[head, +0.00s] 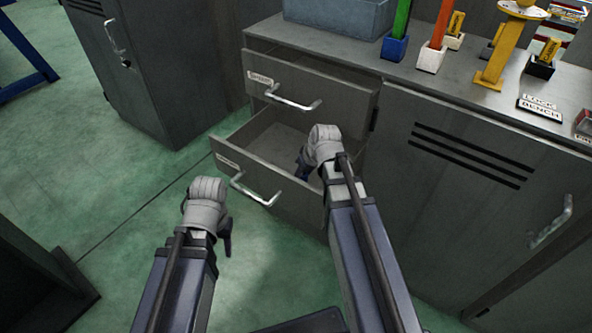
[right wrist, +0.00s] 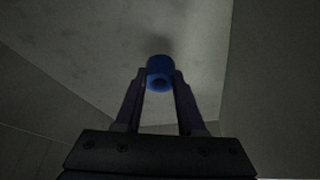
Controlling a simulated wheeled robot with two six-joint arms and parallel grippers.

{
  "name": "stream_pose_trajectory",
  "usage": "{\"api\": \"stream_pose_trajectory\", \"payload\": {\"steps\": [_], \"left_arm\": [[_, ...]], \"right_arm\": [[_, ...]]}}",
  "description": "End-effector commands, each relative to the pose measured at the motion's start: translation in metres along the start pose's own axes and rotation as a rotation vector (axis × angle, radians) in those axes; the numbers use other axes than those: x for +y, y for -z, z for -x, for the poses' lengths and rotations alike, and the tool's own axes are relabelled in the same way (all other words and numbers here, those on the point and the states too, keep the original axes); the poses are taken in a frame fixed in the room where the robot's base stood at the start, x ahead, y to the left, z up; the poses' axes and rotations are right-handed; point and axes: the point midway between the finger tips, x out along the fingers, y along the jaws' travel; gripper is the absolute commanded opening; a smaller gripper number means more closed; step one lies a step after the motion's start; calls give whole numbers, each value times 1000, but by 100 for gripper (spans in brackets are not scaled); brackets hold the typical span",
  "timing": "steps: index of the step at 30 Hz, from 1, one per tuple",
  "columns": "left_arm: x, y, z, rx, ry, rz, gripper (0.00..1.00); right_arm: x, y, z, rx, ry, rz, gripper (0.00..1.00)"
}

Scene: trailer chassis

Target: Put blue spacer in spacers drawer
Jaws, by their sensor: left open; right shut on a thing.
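The blue spacer (right wrist: 160,69) is a short blue cylinder with a hole in its end. It shows in the right wrist view between the fingertips of my right gripper (right wrist: 159,82), which is shut on it. In the head view, my right gripper (head: 302,168) reaches over the open lower drawer (head: 265,138), and the spacer is hidden there. Bare grey drawer surfaces surround the spacer in the wrist view; I cannot tell whether it touches the bottom. My left gripper (head: 228,240) is open and empty above the floor, left of the drawer.
An upper drawer (head: 315,92) with a labelled front stands slightly open above the lower one. The bench top (head: 455,88) carries a blue-grey bin (head: 335,14), coloured holders and a yellow stand (head: 505,50). A grey cabinet (head: 140,75) stands at left. Green floor is clear.

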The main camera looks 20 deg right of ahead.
Motion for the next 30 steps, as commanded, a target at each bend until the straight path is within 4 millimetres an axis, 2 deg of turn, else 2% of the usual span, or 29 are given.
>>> {"api": "stream_pose_trajectory", "payload": {"steps": [8, 14, 17, 30], "left_arm": [[0, 0, 0, 0, 0, 0, 49], [0, 0, 0, 0, 0, 0, 49], [2, 1, -14, 0, -1, -1, 49], [2, 1, -17, 1, -2, -3, 49]], "right_arm": [[0, 11, -4, 0, 0, 1, 0], [1, 42, -17, 0, -1, 2, 0], [0, 34, -30, -1, -1, 0, 0], [0, 33, -32, 0, -1, 0, 0]]}}
